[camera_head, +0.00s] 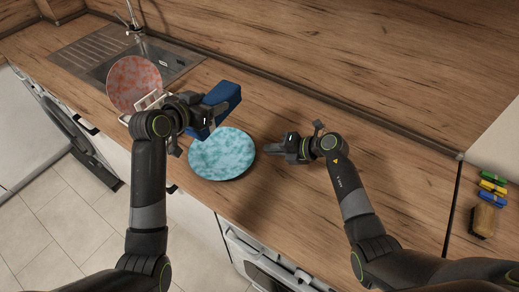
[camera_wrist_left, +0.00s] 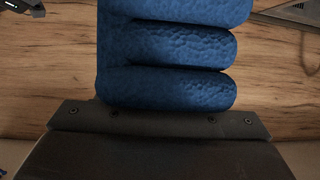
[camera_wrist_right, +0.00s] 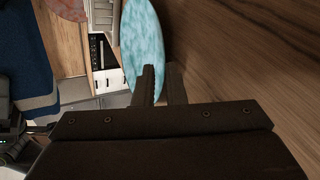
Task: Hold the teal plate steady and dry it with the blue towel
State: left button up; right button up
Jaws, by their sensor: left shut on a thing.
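The teal plate (camera_head: 222,154), mottled with white, lies at the counter's front edge; it also shows in the right wrist view (camera_wrist_right: 143,45). My left gripper (camera_head: 203,113) is shut on the folded blue towel (camera_head: 222,98) and holds it just behind the plate, over the counter. The towel's thick folds fill the middle of the left wrist view (camera_wrist_left: 175,50). My right gripper (camera_head: 279,150) is just right of the plate. Its fingers (camera_wrist_right: 161,82) are a little apart with the plate's rim close to them, and I see nothing held between them.
A pink plate (camera_head: 134,80) stands in a white rack (camera_head: 152,99) near the sink (camera_head: 150,58) at the back left. Coloured sponges or clips (camera_head: 492,187) and a brush-like item (camera_head: 484,219) sit at far right.

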jog(key=shift+x, duration=3.35)
grip_shut()
pick_arm(q)
jog(key=n+t+y, duration=0.1)
jog(key=n+y, duration=0.1)
send_over(213, 157)
notch_tip(213, 157, down, 10)
jog(key=shift+d+f, duration=0.1)
jog(key=shift+f, duration=1.95)
jog(key=shift+f, duration=0.15)
jog(key=shift+f, duration=0.5)
